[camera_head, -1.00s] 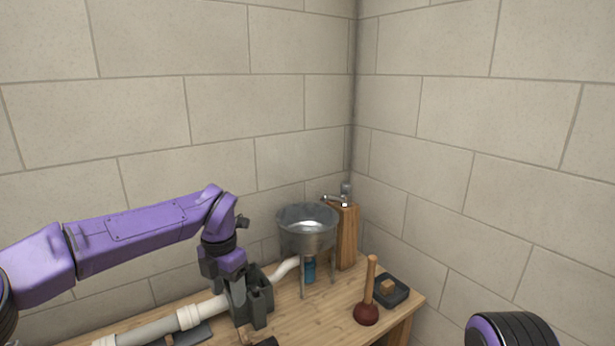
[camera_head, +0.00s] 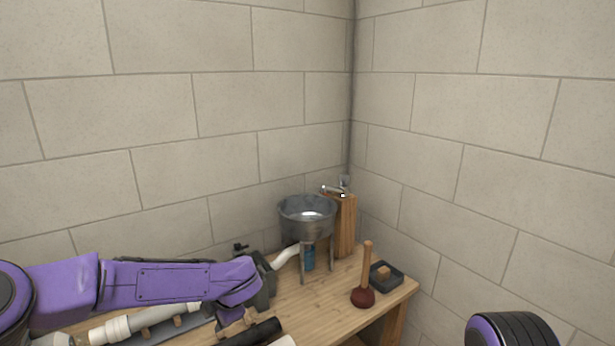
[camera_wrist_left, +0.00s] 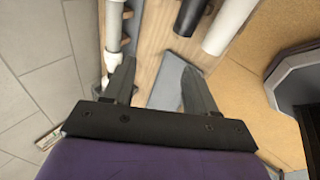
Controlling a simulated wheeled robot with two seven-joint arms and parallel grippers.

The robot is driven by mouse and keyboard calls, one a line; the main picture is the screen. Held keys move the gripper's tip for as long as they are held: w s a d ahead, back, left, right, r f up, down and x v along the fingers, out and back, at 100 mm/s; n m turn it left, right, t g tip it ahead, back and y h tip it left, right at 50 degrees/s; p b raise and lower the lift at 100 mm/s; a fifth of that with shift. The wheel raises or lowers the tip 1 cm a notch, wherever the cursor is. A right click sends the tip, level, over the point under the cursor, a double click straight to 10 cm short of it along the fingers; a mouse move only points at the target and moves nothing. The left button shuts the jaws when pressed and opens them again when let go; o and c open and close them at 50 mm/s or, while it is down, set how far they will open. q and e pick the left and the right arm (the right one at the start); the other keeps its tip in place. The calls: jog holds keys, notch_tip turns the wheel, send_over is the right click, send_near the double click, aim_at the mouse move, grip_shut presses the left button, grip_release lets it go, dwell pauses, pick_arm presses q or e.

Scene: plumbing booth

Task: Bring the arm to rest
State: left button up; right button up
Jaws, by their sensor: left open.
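My left arm (camera_head: 165,284) is purple and reaches in from the left, low over the workbench. Its gripper is hidden in the head view. In the left wrist view my left gripper (camera_wrist_left: 160,78) is open, with nothing between its two dark fingers. A wooden bench strip and a grey flat piece (camera_wrist_left: 167,86) show beyond and between the fingers. A white pipe (camera_wrist_left: 115,24) shows beyond the left finger. Of my right arm only a purple and black part shows at the lower right; its gripper is out of view.
The wooden bench (camera_head: 318,300) holds a metal basin (camera_head: 307,222) on legs, a wooden post (camera_head: 345,226) with a faucet, a plunger (camera_head: 364,285) and a dark tray (camera_head: 386,282). A black tube (camera_head: 252,333) lies near the front. Block walls close the corner.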

pick_arm(q)
jog(key=s+f+m+t+b, duration=0.1)
jog(key=s+f+m, duration=0.3)
jog(key=f, duration=0.3)
jog(key=s+a+f+m+t+b, duration=0.1)
jog(key=s+f+m+b, duration=0.2)
jog(key=f, duration=0.4)
jog(key=s+f+m+t, duration=0.1)
jog(key=s+f+m, duration=0.35)
jog(key=f, duration=0.35)
jog(key=s+a+f+m+g+b, duration=0.1)
jog(key=s+f, duration=0.3)
jog(key=s, duration=0.5)
jog(key=s+a+f+m+g+h+b, duration=0.1)
jog(key=s+a+f+m+b, duration=0.2)
jog(key=s, duration=0.6)
jog(key=s+a+f+m+g+b, duration=0.1)
jog(key=s+a+f+m+g, duration=0.1)
jog(key=s+a+f+m, duration=0.2)
jog(key=s+f, duration=0.3)
jog(key=s, duration=0.2)
jog(key=shift+h+b, duration=0.4)
